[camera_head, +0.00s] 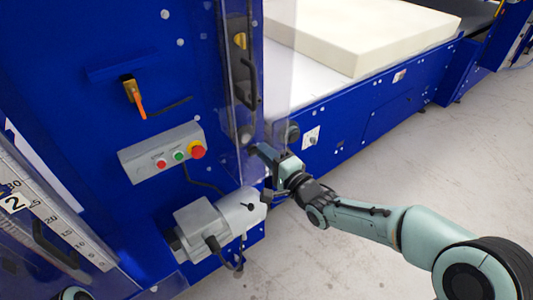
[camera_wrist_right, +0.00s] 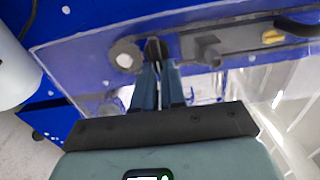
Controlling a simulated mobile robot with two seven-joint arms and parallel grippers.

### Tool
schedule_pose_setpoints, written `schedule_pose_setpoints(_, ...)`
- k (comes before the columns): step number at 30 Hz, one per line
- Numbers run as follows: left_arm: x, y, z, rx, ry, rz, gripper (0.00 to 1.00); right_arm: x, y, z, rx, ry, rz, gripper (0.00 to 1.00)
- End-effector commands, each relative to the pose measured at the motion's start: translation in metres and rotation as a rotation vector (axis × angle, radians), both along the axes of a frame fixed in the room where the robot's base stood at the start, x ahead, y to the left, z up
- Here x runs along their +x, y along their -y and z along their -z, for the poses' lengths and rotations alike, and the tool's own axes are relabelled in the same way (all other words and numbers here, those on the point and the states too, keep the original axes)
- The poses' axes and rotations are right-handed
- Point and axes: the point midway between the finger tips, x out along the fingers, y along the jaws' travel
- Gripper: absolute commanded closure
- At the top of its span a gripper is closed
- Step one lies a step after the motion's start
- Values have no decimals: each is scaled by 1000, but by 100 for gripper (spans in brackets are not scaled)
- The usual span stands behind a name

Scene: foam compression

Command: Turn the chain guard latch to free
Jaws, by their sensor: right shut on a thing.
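My right gripper (camera_head: 262,152) reaches in from the lower right to the blue machine's side, beside the clear guard panel. In the right wrist view its two blue-grey fingers (camera_wrist_right: 158,80) are close together on a small dark piece, which looks like the chain guard latch (camera_wrist_right: 154,46). The latch stands at the blue frame's edge, beside a round grey knob (camera_wrist_right: 127,56). The fingers cover its lower part, and its exact turn is hard to tell. In the head view the gripper hides it. My left gripper is not in view.
A grey button box (camera_head: 135,166) with a red emergency button (camera_head: 197,150) is left of the gripper. A grey motor (camera_head: 203,222) sits just below. A cream foam block (camera_head: 365,35) lies on the conveyor behind. The pale floor (camera_head: 440,160) at right is clear.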

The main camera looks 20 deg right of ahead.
Motion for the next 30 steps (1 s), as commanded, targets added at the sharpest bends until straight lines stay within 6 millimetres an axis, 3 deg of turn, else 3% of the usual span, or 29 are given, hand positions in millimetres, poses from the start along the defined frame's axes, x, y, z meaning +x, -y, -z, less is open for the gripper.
schedule_pose_setpoints(3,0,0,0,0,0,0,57,0,-1,1,2,-2,-2,100)
schedule_pose_setpoints(4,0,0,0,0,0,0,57,0,-1,1,2,-2,-2,83)
schedule_pose_setpoints(6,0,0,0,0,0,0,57,0,-1,1,2,-2,-2,64)
schedule_pose_setpoints(15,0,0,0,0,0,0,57,-1,0,0,0,-1,0,64)
schedule_pose_setpoints(19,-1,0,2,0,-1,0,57,-11,4,0,-1,-1,1,64)
schedule_pose_setpoints(30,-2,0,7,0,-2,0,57,-85,31,0,-1,-1,1,64)
